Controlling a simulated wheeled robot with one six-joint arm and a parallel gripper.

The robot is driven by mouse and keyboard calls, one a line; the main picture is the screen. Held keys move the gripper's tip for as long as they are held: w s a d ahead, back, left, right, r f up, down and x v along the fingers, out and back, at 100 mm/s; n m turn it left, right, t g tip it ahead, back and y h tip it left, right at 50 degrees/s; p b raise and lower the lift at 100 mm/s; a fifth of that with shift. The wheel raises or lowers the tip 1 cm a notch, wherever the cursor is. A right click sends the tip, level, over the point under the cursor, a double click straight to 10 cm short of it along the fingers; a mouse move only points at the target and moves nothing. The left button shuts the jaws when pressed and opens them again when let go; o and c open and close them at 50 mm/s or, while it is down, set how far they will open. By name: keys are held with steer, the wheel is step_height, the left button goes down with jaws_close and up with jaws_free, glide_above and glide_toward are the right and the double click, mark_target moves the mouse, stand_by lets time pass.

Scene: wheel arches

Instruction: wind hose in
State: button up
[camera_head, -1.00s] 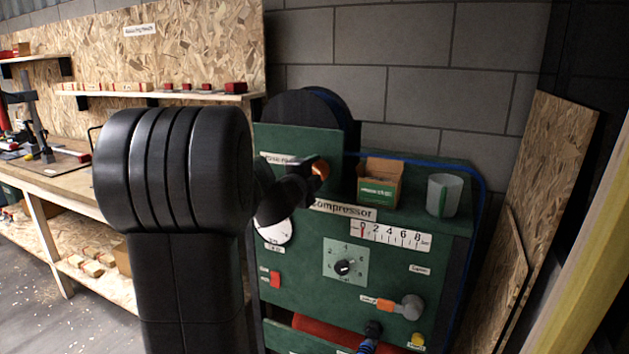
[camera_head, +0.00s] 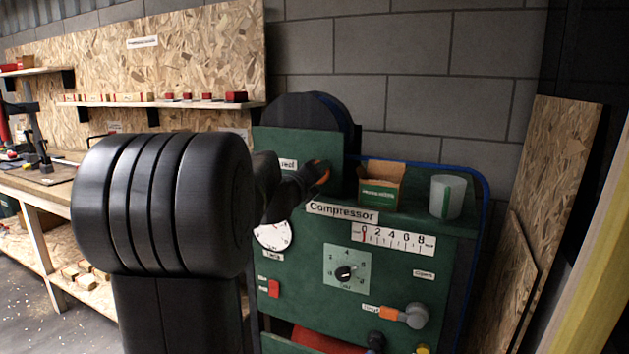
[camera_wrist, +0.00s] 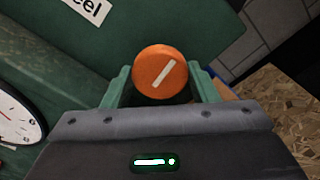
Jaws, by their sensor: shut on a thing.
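The hose reel (camera_head: 308,110) is a dark drum behind a green panel (camera_head: 335,150) on top of the green compressor cabinet (camera_head: 310,243). An orange round knob with a pale line shows in the wrist view (camera_wrist: 162,72), and its orange edge shows in the head view (camera_head: 322,172). My gripper (camera_wrist: 163,88) is shut on the orange knob, with a green finger on each side of it. A blue hose (camera_head: 478,178) runs along the cabinet's top back edge and down its right side. My arm hides part of the panel and its label.
On the cabinet top stand an open cardboard box (camera_head: 380,186) and a pale cup with a green stripe (camera_head: 447,197). The front carries gauges, a dial (camera_head: 345,273) and a grey-and-orange fitting (camera_head: 415,315). Boards lean at right; a workbench (camera_head: 40,190) stands at left.

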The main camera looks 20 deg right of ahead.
steer(key=shift+f+m, duration=0.1)
steer(key=shift+m, duration=0.6)
steer(key=shift+b, duration=0.3)
steer(key=o, duration=1)
steer(key=v, duration=1.3)
steer(key=shift+s+a, duration=0.25)
steer(key=shift+a, duration=0.1)
